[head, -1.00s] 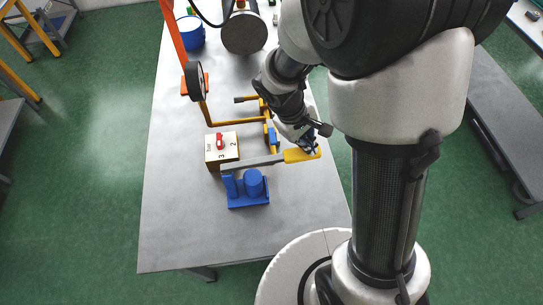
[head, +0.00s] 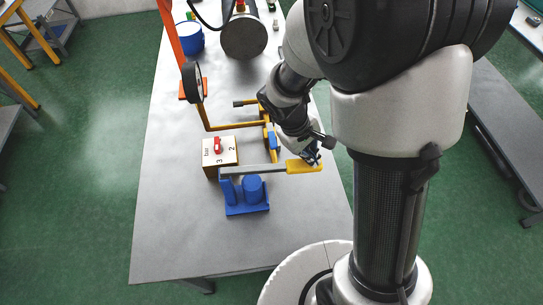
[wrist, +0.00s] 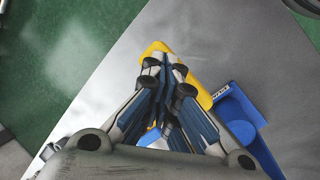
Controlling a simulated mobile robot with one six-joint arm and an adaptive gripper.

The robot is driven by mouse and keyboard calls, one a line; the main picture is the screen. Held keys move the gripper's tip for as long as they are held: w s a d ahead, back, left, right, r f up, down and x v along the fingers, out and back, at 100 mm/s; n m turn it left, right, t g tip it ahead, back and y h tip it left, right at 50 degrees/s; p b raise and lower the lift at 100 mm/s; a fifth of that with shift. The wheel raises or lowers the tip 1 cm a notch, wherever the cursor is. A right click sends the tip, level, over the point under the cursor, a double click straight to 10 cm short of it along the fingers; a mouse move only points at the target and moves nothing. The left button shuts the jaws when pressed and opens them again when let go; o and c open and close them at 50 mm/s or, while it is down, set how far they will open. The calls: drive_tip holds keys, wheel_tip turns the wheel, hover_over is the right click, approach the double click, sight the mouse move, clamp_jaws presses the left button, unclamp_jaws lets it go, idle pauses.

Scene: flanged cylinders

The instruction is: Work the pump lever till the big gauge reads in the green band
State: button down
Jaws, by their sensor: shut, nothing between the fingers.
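The pump (head: 247,209) is a blue base with a short blue cylinder, near the front of the table. Its lever is a grey bar ending in a yellow handle (head: 304,167), which points right, nearly level across the head view. My gripper (head: 314,158) is shut and empty, with its fingertips at the yellow handle. In the wrist view the shut fingertips (wrist: 165,70) overlap the handle (wrist: 153,50); I cannot tell whether they press on it. A round black-rimmed gauge (head: 192,83) stands behind, turned nearly edge-on, so its reading is hidden.
A cream box (head: 229,158) with a red knob and numbers stands just behind the lever. Yellow pipework (head: 222,127) with a blue-handled fitting runs close to my wrist. A blue container (head: 188,40) and a grey flanged cylinder (head: 243,38) stand farther back. The table's front is clear.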

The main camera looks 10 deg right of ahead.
drive_tip(key=p+v, duration=0.5)
drive_tip(key=v, duration=0.3)
drive_tip(key=shift+d+p, duration=0.35)
drive_tip(key=shift+d, duration=0.05)
idle(0.9)
